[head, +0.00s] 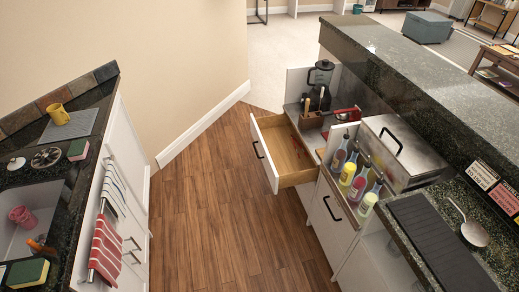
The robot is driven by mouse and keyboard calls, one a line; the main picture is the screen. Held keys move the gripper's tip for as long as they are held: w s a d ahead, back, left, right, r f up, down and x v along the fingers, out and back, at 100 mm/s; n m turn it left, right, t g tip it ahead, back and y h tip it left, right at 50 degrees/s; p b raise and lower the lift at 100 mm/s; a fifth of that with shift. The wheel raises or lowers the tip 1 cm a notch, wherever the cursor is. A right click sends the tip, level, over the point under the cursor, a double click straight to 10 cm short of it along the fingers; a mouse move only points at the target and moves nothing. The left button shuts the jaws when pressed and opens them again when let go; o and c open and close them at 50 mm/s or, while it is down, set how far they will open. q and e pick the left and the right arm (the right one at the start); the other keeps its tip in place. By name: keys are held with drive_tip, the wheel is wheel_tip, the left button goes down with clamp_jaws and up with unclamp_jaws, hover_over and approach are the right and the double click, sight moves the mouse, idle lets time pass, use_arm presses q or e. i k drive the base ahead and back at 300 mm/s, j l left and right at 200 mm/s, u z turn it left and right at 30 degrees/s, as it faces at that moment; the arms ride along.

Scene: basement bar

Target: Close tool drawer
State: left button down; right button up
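A drawer (283,146) with a white front and a light wood interior stands pulled out from the counter on the right side of the aisle. Its dark handle (257,149) is on the front, which faces left. The visible part of its inside looks mostly bare, and its far right end is partly hidden by the counter items. Neither of my grippers is in the head view.
The wood floor (210,200) is clear. A striped towel (107,246) hangs on the left counter.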

sight(271, 135)
drive_tip(key=i+j+z, duration=0.1)
drive_tip(key=i, duration=0.3)
drive_tip(key=i+j+z, duration=0.15)
drive_tip(key=i, duration=0.2)
drive_tip(key=i+j+z, duration=0.1)
drive_tip(key=i, duration=0.25)
